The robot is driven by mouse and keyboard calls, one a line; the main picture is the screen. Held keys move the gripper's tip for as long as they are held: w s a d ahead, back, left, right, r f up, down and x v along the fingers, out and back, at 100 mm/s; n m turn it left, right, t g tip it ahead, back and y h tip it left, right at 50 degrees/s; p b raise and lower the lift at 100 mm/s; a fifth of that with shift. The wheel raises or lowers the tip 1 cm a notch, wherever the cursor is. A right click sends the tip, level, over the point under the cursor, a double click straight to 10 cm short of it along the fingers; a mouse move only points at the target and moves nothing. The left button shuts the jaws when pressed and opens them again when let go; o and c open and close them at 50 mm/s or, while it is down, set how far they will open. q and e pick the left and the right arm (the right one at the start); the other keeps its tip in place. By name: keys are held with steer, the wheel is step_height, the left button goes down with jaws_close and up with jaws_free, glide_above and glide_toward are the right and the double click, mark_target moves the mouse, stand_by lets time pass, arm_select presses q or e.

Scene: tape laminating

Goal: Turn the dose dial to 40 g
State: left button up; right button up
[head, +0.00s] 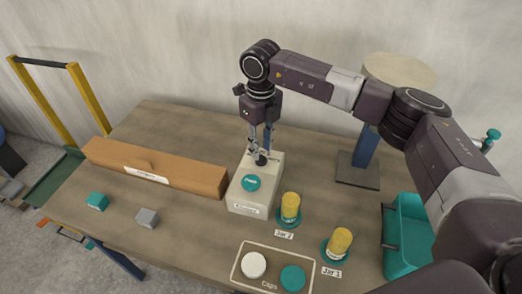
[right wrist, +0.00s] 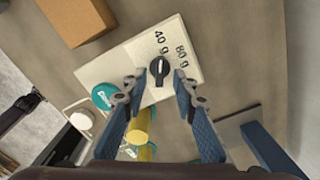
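The dose dial is a black knob (head: 261,160) on top of the white dispenser box (head: 243,202). In the right wrist view, the dial (right wrist: 159,71) has printed labels "40 g" (right wrist: 161,42) and "80 g" (right wrist: 182,55) beside it. A pale mark shows on the knob, but its exact setting is hard to read. My right gripper (head: 261,152) points down over the dial. In the right wrist view, its fingers (right wrist: 157,79) are open, one on each side of the knob, with gaps visible. My left gripper is not in view.
A teal button (head: 251,183) sits on the dispenser in front of the dial. Two yellow-filled jars (head: 290,207) (head: 340,242) stand to the right. A long cardboard box (head: 160,167) lies left. White and teal caps (head: 254,265) (head: 293,278) lie in front; a teal bin (head: 407,240) stands right.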

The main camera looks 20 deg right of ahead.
mark_target(261, 155)
step_height(261, 155, up, 10)
stand_by(0.3)
stand_by(0.3)
